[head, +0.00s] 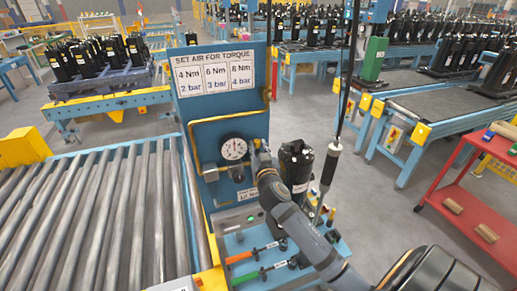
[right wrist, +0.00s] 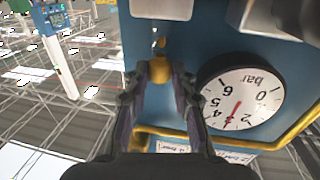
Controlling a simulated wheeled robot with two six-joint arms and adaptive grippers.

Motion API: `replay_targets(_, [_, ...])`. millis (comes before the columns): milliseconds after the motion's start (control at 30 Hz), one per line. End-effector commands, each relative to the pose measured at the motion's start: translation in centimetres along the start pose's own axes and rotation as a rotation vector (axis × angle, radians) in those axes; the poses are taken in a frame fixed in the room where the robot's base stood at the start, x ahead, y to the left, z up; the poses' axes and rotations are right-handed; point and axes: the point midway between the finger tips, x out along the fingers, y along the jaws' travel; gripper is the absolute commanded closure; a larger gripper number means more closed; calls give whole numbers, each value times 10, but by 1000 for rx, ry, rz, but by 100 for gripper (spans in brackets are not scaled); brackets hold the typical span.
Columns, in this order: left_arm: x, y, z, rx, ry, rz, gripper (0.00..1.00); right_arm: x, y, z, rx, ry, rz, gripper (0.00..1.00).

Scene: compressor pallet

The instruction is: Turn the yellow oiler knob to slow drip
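The yellow oiler knob (right wrist: 159,70) shows in the right wrist view, between my right gripper's fingertips (right wrist: 160,75), near the blue panel. The tips close in on both sides of it and seem to touch it. In the head view my right gripper (head: 260,158) is at the panel, just right of the pressure gauge (head: 234,148), and mostly hides the knob. The round white gauge also shows in the right wrist view (right wrist: 242,98), upside down, with a red needle. My left gripper is not in view.
A blue stand carries a torque and air pressure sign (head: 215,75). A yellow tube (head: 197,152) bends around the gauge. A black compressor (head: 296,165) stands right of my gripper. A roller conveyor (head: 95,215) lies left, a red cart (head: 475,205) right.

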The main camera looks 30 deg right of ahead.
Motion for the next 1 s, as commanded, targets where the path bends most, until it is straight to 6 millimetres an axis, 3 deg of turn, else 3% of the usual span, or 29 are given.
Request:
replay_targets(33, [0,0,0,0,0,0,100,0,0,0,0,1,0,65])
replay_targets(133, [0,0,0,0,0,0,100,0,0,0,0,1,-1,53])
replay_targets(567, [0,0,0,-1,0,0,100,-5,0,1,1,0,-2,53])
replay_targets(1000, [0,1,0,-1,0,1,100,-72,1,1,2,-2,-1,53])
